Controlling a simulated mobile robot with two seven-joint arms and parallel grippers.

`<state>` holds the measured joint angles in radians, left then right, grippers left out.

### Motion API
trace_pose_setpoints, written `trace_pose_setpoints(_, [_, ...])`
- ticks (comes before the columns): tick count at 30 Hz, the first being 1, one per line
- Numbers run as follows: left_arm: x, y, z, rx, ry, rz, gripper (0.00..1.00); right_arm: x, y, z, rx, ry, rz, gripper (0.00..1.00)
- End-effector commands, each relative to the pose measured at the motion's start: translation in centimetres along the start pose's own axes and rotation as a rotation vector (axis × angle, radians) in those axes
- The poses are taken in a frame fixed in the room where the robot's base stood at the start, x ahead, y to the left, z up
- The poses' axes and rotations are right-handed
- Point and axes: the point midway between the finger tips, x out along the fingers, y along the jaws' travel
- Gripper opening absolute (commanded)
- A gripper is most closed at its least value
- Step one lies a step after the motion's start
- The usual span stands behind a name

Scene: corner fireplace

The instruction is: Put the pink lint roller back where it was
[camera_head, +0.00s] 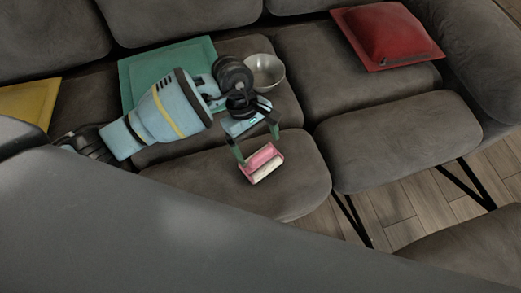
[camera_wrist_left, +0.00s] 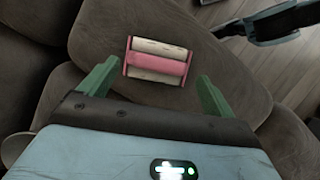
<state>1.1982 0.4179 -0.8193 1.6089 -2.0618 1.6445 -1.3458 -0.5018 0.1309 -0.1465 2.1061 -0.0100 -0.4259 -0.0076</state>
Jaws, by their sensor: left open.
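The pink lint roller (camera_head: 262,162) lies on the front part of a dark grey sofa seat cushion (camera_head: 300,190). In the left wrist view the pink lint roller (camera_wrist_left: 157,61) shows a pink frame with pale rollers on either side of a pink bar. My left gripper (camera_head: 257,143) is above and right at the roller, its two green fingers spread apart. In the left wrist view the fingers of my left gripper (camera_wrist_left: 155,80) stand to either side, with the roller just beyond their tips and nothing held.
A metal bowl (camera_head: 265,71) sits on the seat behind my left gripper. A teal cushion (camera_head: 140,68) lies behind my arm, a yellow cushion (camera_head: 30,100) at the left, and a red cushion (camera_head: 388,35) at the back right. Wooden floor (camera_head: 400,215) shows at the right.

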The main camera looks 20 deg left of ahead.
Motion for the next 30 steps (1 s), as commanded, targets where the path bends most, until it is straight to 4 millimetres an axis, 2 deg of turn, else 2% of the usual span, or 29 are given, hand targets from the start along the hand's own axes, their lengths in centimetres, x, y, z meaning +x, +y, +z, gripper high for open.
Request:
trace_pose_setpoints(1, [-1.4, 0.1, 0.0, 0.001, 0.004, 0.003, 0.90, -0.2, -0.1, -0.2, 0.000, 0.002, -0.001, 0.36])
trace_pose_setpoints(6, [-4.5, 0.1, 0.0, 0.001, 0.002, 0.002, 0.90, -0.4, -0.2, -0.4, 0.000, 0.005, -0.003, 0.36])
trace_pose_setpoints(12, [-6.8, 0.0, 0.0, 0.001, 0.001, 0.000, 0.90, -0.5, -0.2, -0.5, -0.001, 0.006, -0.003, 0.36])
trace_pose_setpoints(26, [-7.5, 0.0, 0.1, 0.000, -0.001, 0.000, 0.90, -0.5, -0.2, -0.6, -0.001, 0.007, -0.003, 0.36])
trace_pose_setpoints(30, [-8.9, 0.1, 0.6, 0.004, 0.005, 0.008, 0.90, -1.3, -0.3, -1.4, -0.003, 0.016, -0.002, 0.36])
